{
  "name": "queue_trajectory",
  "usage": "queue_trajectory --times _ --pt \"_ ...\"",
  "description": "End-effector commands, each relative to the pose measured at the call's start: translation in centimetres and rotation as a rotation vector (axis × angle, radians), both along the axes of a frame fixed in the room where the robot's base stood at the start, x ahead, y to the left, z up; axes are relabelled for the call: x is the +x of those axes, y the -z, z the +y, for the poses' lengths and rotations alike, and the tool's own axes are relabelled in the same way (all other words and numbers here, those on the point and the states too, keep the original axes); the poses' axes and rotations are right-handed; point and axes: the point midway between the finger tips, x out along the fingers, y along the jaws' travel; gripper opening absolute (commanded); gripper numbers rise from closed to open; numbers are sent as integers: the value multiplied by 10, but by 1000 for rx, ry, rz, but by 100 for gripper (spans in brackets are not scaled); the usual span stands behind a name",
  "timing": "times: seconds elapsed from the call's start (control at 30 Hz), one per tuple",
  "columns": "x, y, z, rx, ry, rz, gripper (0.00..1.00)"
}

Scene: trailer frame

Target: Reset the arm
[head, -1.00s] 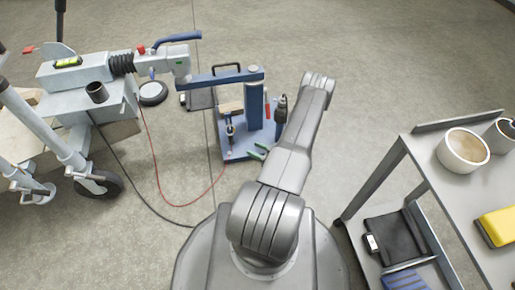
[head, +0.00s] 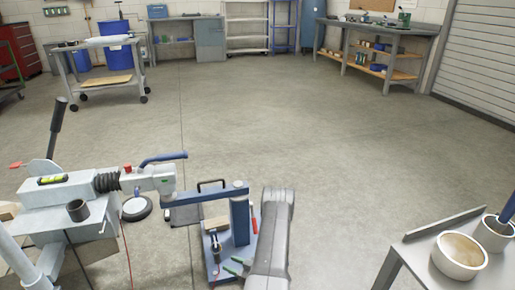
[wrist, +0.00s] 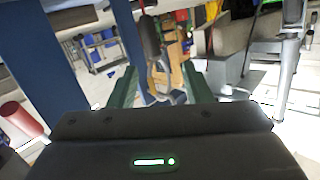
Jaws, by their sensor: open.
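My grey arm (head: 272,235) reaches up at the bottom centre of the head view, just right of a blue tool stand (head: 239,222). In the wrist view, my gripper (wrist: 160,68) has its two green fingers apart, with nothing visibly held between them. Green finger-like parts also show beside the arm over the stand's base in the head view, but the rest of the gripper is hidden by the arm. A blue post (wrist: 52,55) stands close at the left of the wrist view.
A trailer coupling (head: 150,180) and its frame are at the left. A grey cart (head: 420,245) with a white pot (head: 460,254) stands at the lower right. Open floor (head: 330,140) lies ahead, with workbenches (head: 375,50) and shelves at the far wall.

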Motion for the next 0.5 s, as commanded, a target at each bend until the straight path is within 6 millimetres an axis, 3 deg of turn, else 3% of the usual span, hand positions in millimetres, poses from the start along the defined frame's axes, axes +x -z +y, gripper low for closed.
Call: queue_trajectory --times 0.5 --pt "34 14 65 0 -3 -1 44"
